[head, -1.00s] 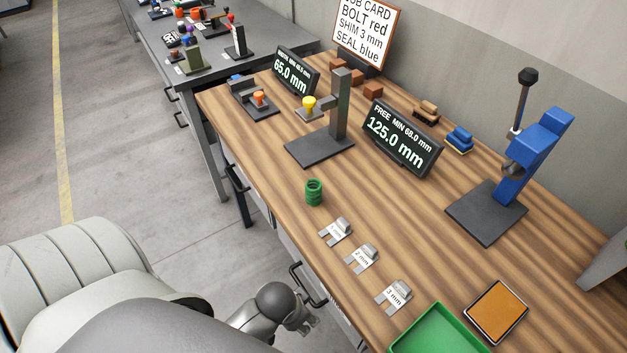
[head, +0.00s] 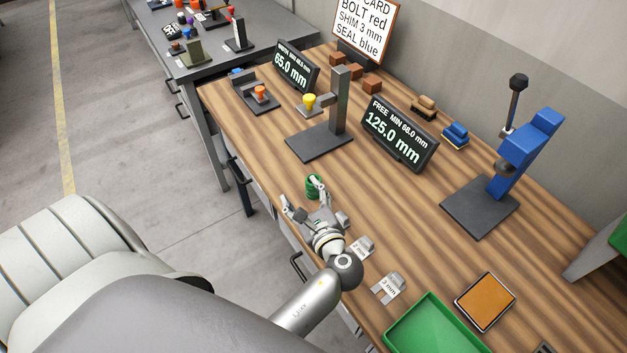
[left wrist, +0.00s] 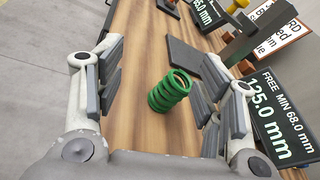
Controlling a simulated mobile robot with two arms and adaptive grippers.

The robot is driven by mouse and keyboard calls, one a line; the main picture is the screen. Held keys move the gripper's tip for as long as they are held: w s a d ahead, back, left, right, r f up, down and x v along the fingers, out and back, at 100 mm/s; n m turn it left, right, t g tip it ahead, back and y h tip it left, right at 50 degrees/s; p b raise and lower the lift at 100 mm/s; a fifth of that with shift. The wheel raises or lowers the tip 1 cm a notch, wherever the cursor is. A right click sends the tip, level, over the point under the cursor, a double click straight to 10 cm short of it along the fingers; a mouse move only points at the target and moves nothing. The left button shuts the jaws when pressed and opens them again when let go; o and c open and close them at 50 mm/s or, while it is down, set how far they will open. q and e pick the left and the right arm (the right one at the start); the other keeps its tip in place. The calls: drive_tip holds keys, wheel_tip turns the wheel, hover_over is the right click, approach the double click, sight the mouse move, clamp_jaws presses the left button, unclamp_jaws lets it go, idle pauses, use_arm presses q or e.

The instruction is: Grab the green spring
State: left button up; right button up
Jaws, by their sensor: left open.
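The green spring (head: 313,187) stands upright on the wooden bench, near its front edge. It also shows in the left wrist view (left wrist: 168,91), between and a little beyond the fingers, nearer the right one. My left gripper (head: 303,199) is open, just in front of the spring, with its fingers reaching toward it. In the left wrist view the open gripper (left wrist: 155,92) has bare bench between its fingers and the spring. The gripper hides part of the spring's lower side in the head view. My right gripper is not in view.
Shim plates (head: 388,287) lie beside my left arm, one partly hidden by the gripper. A dark gauge stand (head: 320,142) is behind the spring, and a display (head: 399,135) stands to its right. A green tray (head: 437,325) is at the front right.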

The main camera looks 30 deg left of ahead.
use_arm(q)
drive_tip(key=w+d+r+m+t, duration=0.2)
drive_tip(key=w+d+r+m, duration=0.1)
drive_tip(key=m, duration=0.2)
drive_tip(key=y+b, duration=0.1)
drive_tip(key=b, duration=0.7)
approach(313, 187)
drive_tip(key=shift+t, duration=0.3)
drive_tip(key=x, duration=0.2)
drive_tip(key=f+x, duration=0.1)
drive_tip(key=x, duration=0.1)
drive_tip(key=shift+w+a, duration=0.1)
drive_tip(key=shift+w, duration=0.3)
drive_tip(key=shift+w+a+r, duration=0.2)
drive_tip(key=shift+w+a, duration=0.2)
drive_tip(key=shift+a, duration=0.05)
drive_tip(key=b+x, duration=0.1)
drive_tip(key=x, duration=0.5)
drive_tip(key=shift+w+a, duration=0.1)
drive_tip(key=shift+a, duration=0.1)
drive_tip(key=shift+c, duration=0.4)
drive_tip(key=c, duration=1.2)
drive_tip(key=shift+c, duration=0.3)
